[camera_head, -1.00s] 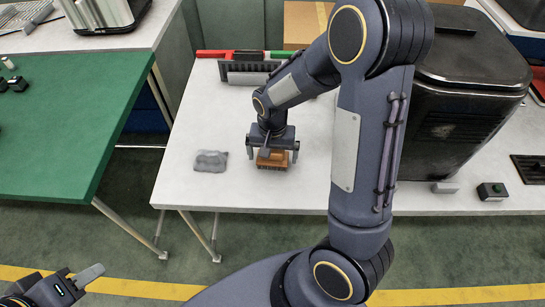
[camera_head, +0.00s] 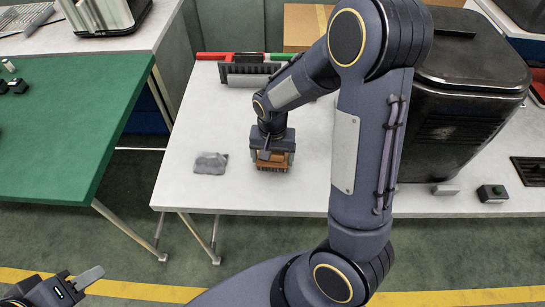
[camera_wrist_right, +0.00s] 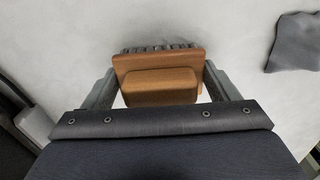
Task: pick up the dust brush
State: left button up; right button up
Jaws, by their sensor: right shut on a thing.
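The dust brush (camera_head: 273,164) is a small brown wooden block with dark bristles, on the white table. In the right wrist view the brush (camera_wrist_right: 160,80) sits between the two fingers, bristles on its far side. My right gripper (camera_head: 273,156) is directly over the brush and shut on it from both sides. Whether the bristles touch the table is hard to tell. My left gripper (camera_head: 78,282) is at the lower left corner, away from the tables, only partly in view; its jaw opening is unclear.
A crumpled grey cloth (camera_head: 210,163) lies left of the brush. A black bin-like machine (camera_head: 465,100) stands right of my right arm. A dark rack (camera_head: 250,72) and red and green bars (camera_head: 215,54) lie at the back. A green table (camera_head: 70,125) stands left across a gap.

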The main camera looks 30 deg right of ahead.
notch_tip(320, 180, up, 2)
jog(key=shift+r, duration=0.2)
jog(key=s+a+r, duration=0.7)
jog(key=s+r, duration=0.3)
jog(key=s, duration=0.2)
jog(key=shift+a, duration=0.15)
